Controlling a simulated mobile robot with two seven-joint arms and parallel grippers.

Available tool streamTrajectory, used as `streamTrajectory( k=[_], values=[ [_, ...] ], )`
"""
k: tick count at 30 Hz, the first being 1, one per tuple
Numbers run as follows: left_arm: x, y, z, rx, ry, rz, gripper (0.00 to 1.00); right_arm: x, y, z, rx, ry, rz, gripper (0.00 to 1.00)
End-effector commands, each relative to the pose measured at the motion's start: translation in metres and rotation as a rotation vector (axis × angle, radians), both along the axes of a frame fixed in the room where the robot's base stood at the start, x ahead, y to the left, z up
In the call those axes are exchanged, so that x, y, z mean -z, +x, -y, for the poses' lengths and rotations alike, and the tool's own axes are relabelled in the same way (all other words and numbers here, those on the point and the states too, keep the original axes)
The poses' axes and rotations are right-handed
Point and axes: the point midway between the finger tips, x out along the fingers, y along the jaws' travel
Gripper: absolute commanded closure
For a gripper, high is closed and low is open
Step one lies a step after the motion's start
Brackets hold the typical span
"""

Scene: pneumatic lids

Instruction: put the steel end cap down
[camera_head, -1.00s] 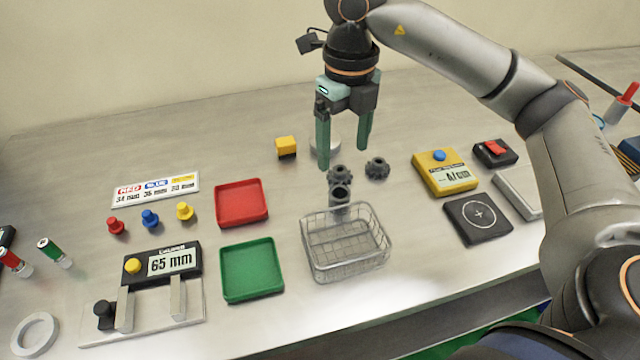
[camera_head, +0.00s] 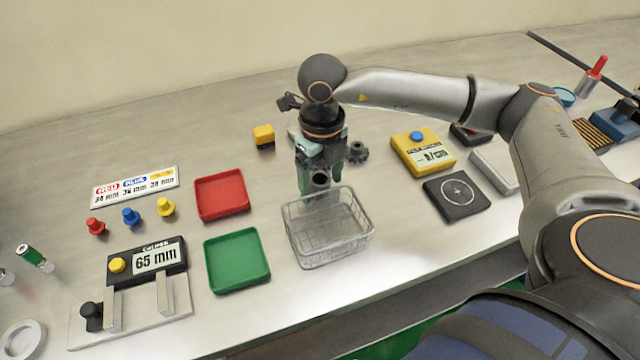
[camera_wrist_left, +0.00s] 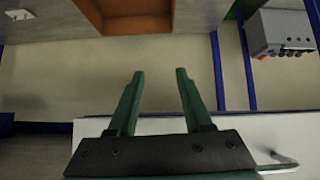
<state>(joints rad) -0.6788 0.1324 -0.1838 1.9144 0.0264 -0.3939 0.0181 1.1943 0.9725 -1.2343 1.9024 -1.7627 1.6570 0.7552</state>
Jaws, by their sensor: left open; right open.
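My right gripper (camera_head: 321,180) is low over the table behind the wire basket, pointing down. It is open, its fingers among small dark grey parts. What lies between the fingers is mostly hidden. My left gripper (camera_wrist_left: 160,76) is open and empty in the left wrist view.
The wire basket (camera_head: 371,238) stands close in front. Red (camera_head: 222,215) and green (camera_head: 237,287) trays lie left, a yellow block (camera_head: 263,137) behind. A yellow gauge (camera_head: 423,168) and black pad (camera_head: 457,212) lie right. The back left table is clear.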

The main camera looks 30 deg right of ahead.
Motion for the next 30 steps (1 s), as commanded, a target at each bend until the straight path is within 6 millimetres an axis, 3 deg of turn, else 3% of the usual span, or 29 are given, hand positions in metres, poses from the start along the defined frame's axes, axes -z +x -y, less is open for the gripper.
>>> streamTrajectory(
  k=[6, 27, 30],
  values=[
    [0.0000, 0.0001, 0.0002, 0.000, 0.000, 0.000, 0.50, 0.0005, -0.0001, 0.0002, 0.000, 0.000, -0.001, 0.19],
    [0.0000, 0.0001, 0.0003, -0.001, -0.001, 0.000, 0.50, 0.0000, 0.0000, 0.0000, 0.000, 0.000, 0.000, 0.97],
    [0.0000, 0.0001, 0.0004, -0.001, -0.001, 0.000, 0.50, 0.0000, 0.0000, 0.0000, 0.000, 0.000, 0.000, 1.00]
  ],
)
